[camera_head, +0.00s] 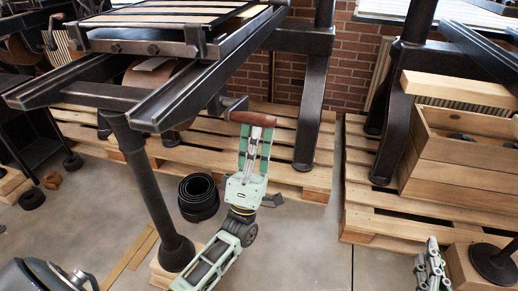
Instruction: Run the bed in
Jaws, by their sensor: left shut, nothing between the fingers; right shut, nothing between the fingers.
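The press bed (146,47) is a dark metal frame on two long black rails (215,78) at the upper left. Pale strips lie across its top, and its far part runs out of view. A brown wooden crank handle (262,119) sticks out to the right below the near rail. My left gripper (257,131) points up with its fingertips at the handle. It is shut with nothing between its fingers. Whether it touches the handle cannot be told. My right gripper (432,245) is at the lower right, shut and empty, away from the press.
A dark post (148,185) holds up the rails' near end. Black rolled material (198,195) sits on the concrete floor. Pallets (300,178) lie under the presses. A wooden crate (458,162) and another press's dark leg (395,130) stand at the right. Open floor lies between the grippers.

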